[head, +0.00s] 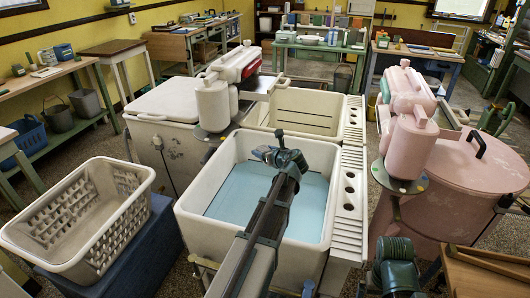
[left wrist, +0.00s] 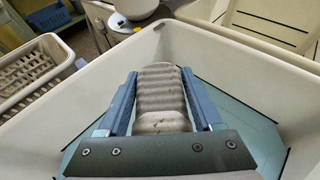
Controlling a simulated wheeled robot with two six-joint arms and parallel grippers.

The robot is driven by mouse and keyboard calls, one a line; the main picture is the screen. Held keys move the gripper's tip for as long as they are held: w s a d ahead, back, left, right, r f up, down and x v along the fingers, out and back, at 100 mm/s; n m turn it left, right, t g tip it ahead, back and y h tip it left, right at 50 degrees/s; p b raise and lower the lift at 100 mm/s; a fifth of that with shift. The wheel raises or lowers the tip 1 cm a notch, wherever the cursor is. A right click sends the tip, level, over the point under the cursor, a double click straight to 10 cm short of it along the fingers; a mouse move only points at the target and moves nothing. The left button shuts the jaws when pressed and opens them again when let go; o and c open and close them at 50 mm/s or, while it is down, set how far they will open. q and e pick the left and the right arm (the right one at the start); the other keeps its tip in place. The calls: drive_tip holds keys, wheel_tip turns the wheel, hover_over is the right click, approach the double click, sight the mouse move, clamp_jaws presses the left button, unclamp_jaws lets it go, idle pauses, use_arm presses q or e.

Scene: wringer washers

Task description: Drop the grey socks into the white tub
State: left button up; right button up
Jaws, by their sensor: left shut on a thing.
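The grey socks (left wrist: 160,90) are a ribbed, rolled bundle between the two blue fingers of my left gripper (left wrist: 159,76) in the left wrist view. That gripper is shut on them. In the head view my left gripper (head: 283,157) is over the front white tub (head: 190,205), inside its rim outline. I cannot make out the socks clearly there. The tub is square and holds light blue water (head: 235,200). Its pale wall (left wrist: 100,85) surrounds the gripper in the left wrist view. My right gripper is not in view.
A second white tub (head: 310,97) adjoins behind, with a ribbed ledge (head: 350,200) along the right. A white laundry basket (head: 128,222) stands on a blue box (head: 150,255) at left. A pink washer (head: 470,165) stands right, a white washer (head: 165,105) behind left.

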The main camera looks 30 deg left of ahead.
use_arm(q)
wheel_tip(320, 180, down, 6)
drive_tip(key=b, duration=0.5)
drive_tip(key=shift+r, duration=0.2)
drive_tip(key=o, duration=1.4)
drive_tip(key=shift+o, duration=0.2)
drive_tip(key=p+v, duration=0.5)
drive_tip(key=v, duration=0.9)
drive_tip(key=shift+w, duration=0.1)
